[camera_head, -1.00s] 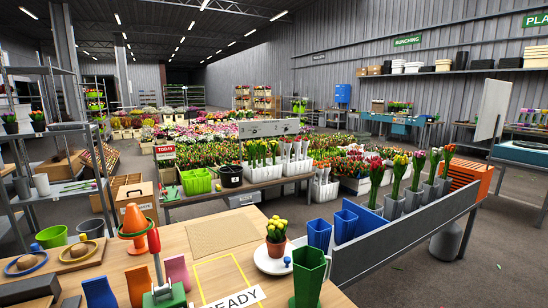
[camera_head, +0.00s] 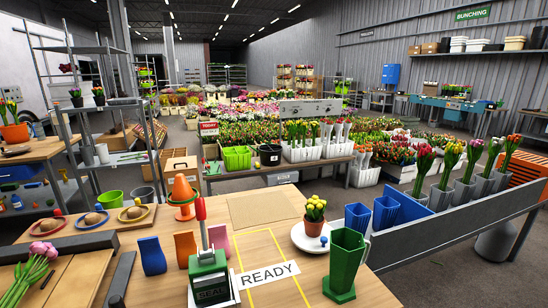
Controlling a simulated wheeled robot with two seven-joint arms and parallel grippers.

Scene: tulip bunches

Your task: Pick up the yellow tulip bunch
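A yellow tulip bunch (camera_head: 452,153) stands upright in a grey sleeve-like vase in the rack at the right, between a red bunch (camera_head: 425,157) and a pink bunch (camera_head: 474,151). Its stems go down into the vase (camera_head: 440,197). A small terracotta pot with yellow flowers (camera_head: 315,208) stands on a white plate on the near table. Neither of my grippers is in view.
The near table holds a READY sign (camera_head: 268,276), a green stamp device (camera_head: 208,278), an orange cone (camera_head: 182,197) and a green pitcher (camera_head: 345,262). Blue bins (camera_head: 386,211) stand beside the grey rack panel (camera_head: 455,225). Pink tulips (camera_head: 36,268) lie at the left edge.

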